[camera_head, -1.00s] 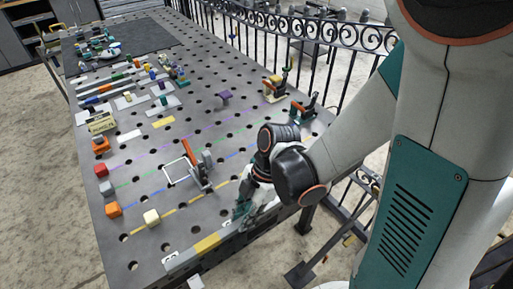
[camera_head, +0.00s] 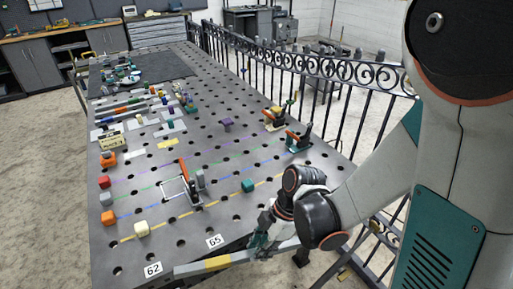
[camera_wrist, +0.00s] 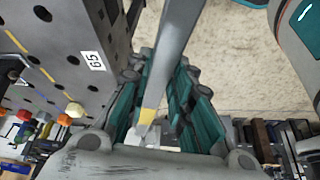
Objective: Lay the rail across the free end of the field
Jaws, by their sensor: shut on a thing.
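The rail (camera_head: 217,263) is a long grey bar with a yellow band. My gripper (camera_head: 262,243) is shut on it near its right part and holds it off the table's front edge, roughly along that edge. In the wrist view the rail (camera_wrist: 172,45) runs between the teal fingers (camera_wrist: 158,110) of my gripper. The field of purple, green, blue and yellow lines lies on the perforated table (camera_head: 120,236). A teal cube (camera_head: 248,186) stands near the yellow line.
Labels 62 (camera_head: 153,269) and 65 (camera_head: 214,241) mark the table's near edge. A clamp with an orange handle (camera_head: 184,170) and a white frame stand mid-field. Two more clamps (camera_head: 298,140) (camera_head: 275,118) stand at the right. A black scroll fence (camera_head: 340,70) runs behind the right edge.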

